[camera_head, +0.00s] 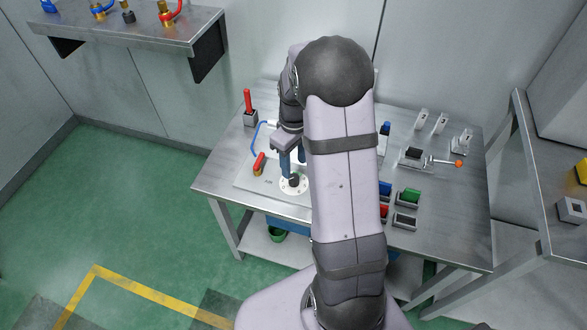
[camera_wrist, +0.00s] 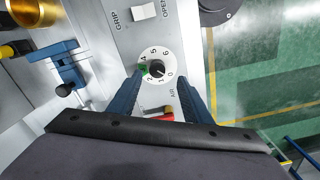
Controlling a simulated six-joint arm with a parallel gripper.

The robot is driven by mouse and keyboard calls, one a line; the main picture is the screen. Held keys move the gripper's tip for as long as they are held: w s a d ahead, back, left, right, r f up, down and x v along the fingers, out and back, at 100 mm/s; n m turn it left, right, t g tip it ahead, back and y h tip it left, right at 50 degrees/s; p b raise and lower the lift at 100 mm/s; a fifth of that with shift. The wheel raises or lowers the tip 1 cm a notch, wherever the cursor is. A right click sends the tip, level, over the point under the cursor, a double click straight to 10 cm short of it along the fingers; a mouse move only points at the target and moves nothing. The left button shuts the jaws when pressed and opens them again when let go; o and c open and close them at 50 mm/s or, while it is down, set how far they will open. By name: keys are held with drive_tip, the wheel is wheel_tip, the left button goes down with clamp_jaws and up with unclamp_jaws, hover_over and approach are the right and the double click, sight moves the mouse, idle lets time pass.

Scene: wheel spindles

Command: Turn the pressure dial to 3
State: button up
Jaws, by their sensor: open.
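The pressure dial (camera_head: 296,189) is a white disc with a black knob on the panel, just below my gripper (camera_head: 292,163) in the head view. In the wrist view the dial (camera_wrist: 164,54) shows numbers around its rim and a green patch at its left, near where 3 falls. The black knob (camera_wrist: 157,68) sits at its middle; I cannot tell clearly where its pointer stands. My gripper (camera_wrist: 160,76) is open, its two blue fingers on either side of the dial. I cannot tell whether they touch the knob.
A red-handled lever (camera_head: 259,163) stands left of the dial. A white switch (camera_wrist: 145,13) marked GRIP and OPEN lies beyond the dial in the wrist view. Bins with coloured blocks (camera_head: 405,220) and a clamp (camera_head: 415,158) occupy the table's right. My arm hides the table's middle.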

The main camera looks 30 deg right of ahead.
sight(294, 177)
drive_tip(key=shift+w+d+r+n, duration=0.1)
drive_tip(key=shift+w+r+n, duration=0.15)
drive_tip(key=shift+n, duration=0.3)
drive_tip(key=shift+w+r+n, duration=0.1)
drive_tip(key=shift+w+n, duration=0.1)
drive_tip(key=shift+n, duration=0.35)
drive_tip(key=n, duration=0.4)
drive_tip(key=shift+s, duration=0.15)
drive_tip(key=shift+f, duration=0.1)
drive_tip(key=shift+f+p, duration=0.6)
drive_tip(key=shift+f, duration=3)
drive_tip(key=c, duration=1.1)
